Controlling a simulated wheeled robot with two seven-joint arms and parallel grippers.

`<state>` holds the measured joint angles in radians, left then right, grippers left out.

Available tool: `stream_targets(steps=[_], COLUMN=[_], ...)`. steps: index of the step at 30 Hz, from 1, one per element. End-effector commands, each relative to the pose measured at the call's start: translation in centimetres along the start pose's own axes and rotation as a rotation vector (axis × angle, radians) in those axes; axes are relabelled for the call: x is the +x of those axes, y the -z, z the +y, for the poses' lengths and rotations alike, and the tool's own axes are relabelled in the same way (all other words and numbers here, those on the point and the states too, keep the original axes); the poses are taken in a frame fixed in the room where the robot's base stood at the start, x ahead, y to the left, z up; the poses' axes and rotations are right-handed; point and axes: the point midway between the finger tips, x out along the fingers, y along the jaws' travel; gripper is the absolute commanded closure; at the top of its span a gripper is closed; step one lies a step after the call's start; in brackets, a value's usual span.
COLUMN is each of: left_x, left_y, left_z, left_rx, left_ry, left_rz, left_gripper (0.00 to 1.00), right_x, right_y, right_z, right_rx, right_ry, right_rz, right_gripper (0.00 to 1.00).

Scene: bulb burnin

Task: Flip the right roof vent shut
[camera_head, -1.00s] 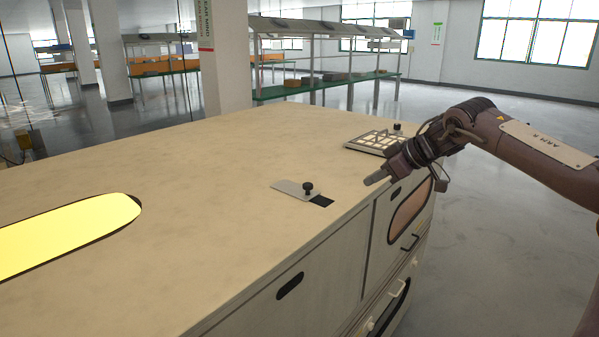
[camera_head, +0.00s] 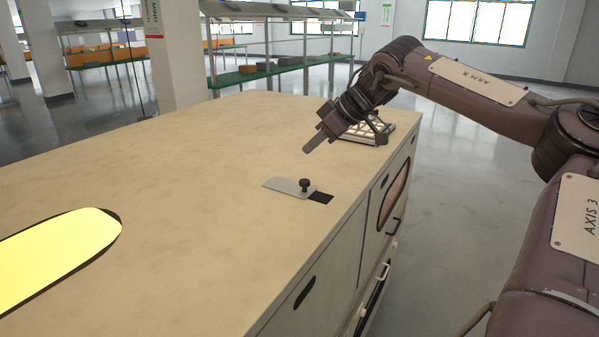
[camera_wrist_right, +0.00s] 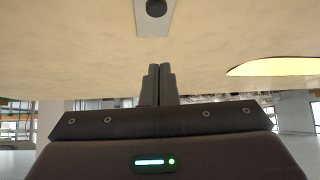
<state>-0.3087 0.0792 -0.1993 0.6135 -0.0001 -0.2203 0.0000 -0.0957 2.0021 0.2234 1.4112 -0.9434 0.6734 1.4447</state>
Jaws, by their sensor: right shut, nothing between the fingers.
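The right roof vent appears as a light grey slide plate (camera_head: 281,185) with a black knob (camera_head: 305,185) on the cabinet's flat top. A dark slot (camera_head: 321,197) shows uncovered at the plate's right end. The plate (camera_wrist_right: 152,26) and its knob (camera_wrist_right: 156,8) also show at the top of the right wrist view. My right gripper (camera_head: 309,147) is shut and empty, above the top and beyond the knob, not touching it. Its closed fingers show in the right wrist view (camera_wrist_right: 157,72). My left gripper is not in view.
The cabinet top (camera_head: 200,150) is broad and mostly clear. A glowing yellow opening (camera_head: 55,245) lies at the left. A gridded panel (camera_head: 375,132) sits behind my right gripper. The front has handles (camera_head: 382,272) and an oval window (camera_head: 394,195).

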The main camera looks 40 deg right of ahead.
Motion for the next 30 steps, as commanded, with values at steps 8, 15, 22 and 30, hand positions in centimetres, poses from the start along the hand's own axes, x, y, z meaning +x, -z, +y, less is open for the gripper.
stream_targets(steps=[8,15,22,30], left_x=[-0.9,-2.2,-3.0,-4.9], left_y=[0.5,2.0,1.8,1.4], left_z=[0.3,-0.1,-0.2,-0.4], left_rx=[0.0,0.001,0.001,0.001], left_ry=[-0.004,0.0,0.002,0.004], left_rz=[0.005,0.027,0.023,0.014], left_gripper=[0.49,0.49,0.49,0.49], right_x=[2.2,6.2,8.9,8.6], right_y=[0.0,-0.1,0.0,-1.2], right_z=[0.0,0.0,0.1,0.0], right_rx=[0.0,0.0,0.001,0.004], right_ry=[0.003,0.001,-0.001,0.0], right_rz=[-0.005,-0.006,-0.004,0.006], right_gripper=[1.0,1.0,1.0,1.0])
